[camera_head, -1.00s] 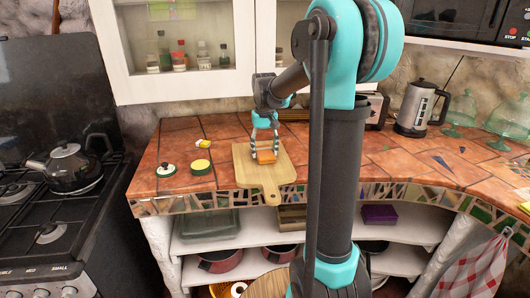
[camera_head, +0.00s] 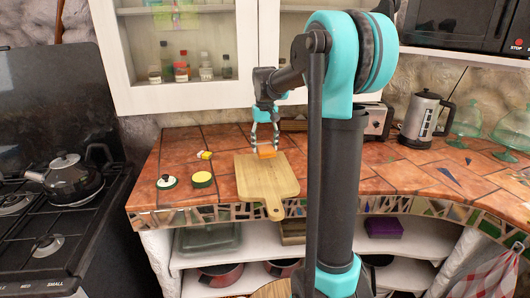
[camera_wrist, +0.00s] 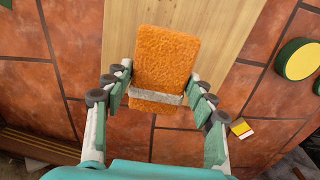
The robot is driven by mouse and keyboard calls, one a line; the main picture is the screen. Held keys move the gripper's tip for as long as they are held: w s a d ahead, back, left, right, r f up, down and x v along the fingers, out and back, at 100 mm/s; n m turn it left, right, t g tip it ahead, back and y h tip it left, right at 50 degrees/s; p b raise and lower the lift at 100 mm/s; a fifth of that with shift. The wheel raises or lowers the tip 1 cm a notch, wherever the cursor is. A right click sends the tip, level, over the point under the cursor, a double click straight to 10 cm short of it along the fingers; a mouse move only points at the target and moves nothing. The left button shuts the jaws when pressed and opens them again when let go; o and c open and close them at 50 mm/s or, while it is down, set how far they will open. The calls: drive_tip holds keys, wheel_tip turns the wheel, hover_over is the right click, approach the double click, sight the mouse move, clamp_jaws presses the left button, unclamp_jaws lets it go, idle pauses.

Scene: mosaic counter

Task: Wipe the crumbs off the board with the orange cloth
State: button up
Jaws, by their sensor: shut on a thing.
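The wooden board (camera_head: 266,183) lies on the tiled counter with its handle towards the front edge. The orange cloth (camera_head: 266,151) is at the board's far edge in the head view. In the wrist view the cloth (camera_wrist: 165,58) is a fuzzy orange block with a pale grey strip across its near end, over the end of the board (camera_wrist: 225,65). My gripper (camera_head: 264,146) points down, its fingers on either side of the cloth, shut on it. I cannot make out crumbs on the bare board; the surface under the cloth is hidden.
Left of the board are a yellow-topped round item (camera_head: 202,178), a white-topped one (camera_head: 167,182) and a small yellow-and-white item (camera_head: 204,155). A kettle (camera_head: 68,178) stands on the stove. An electric kettle (camera_head: 421,115) and glass domes are at the right.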

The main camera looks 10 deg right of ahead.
drive_tip(key=shift+r, duration=1.8)
